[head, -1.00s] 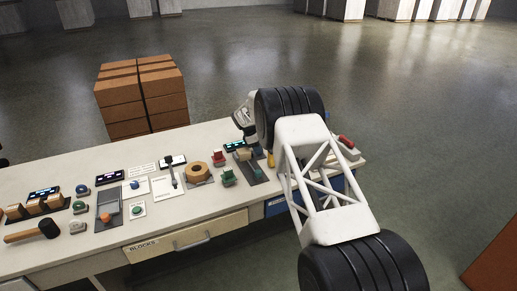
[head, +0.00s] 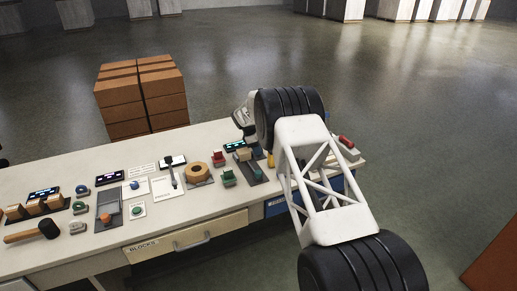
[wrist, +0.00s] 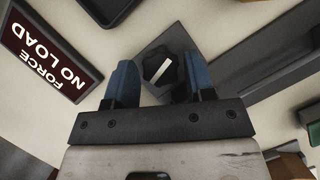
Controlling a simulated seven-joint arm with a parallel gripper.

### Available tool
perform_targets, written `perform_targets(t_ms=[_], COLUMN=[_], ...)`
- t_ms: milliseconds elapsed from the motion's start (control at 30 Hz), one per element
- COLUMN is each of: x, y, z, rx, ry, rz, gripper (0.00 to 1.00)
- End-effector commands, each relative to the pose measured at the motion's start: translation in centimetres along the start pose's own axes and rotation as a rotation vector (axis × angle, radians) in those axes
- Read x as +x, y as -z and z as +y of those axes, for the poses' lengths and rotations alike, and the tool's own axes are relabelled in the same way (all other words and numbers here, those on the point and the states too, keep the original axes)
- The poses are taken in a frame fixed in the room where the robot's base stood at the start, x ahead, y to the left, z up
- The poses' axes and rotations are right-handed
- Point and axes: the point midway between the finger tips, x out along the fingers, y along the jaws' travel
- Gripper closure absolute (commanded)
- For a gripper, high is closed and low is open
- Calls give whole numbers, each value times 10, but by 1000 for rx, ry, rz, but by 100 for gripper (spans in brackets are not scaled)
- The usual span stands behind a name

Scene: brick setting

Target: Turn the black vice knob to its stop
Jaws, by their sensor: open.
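The black knob (wrist: 160,69) shows in the wrist view, a lobed knob with a white pointer bar that slants up to the right. It sits on a grey square plate (wrist: 153,50) turned at an angle. My gripper (wrist: 159,78) is open, with one blue finger on each side of the knob. The gaps look small, and I cannot tell whether either finger touches it. The lower edge of the knob is close to the dark gripper body. In the head view my arm covers much of the right end of the bench, and I cannot make out the knob there.
A dark red panel (wrist: 50,48) reading FORCE NO LOAD lies left of the knob in the wrist view. Other fixtures crowd the bench (head: 120,165) in the head view, including an orange-brown ring (head: 197,170). Brick stacks (head: 140,97) stand behind it on open floor.

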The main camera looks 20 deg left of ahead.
Motion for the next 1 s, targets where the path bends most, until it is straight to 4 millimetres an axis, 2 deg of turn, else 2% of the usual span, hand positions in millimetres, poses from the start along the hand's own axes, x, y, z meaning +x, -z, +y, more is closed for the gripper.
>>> perform_targets(t_ms=[167,600,800,1000], x=[-13,-65,-75,-76], y=[0,0,0,0], z=[0,0,0,0], rx=[0,1,1,1], ry=[-2,-1,-1,0], rz=[1,0,0,0], gripper=[50,50,50,50])
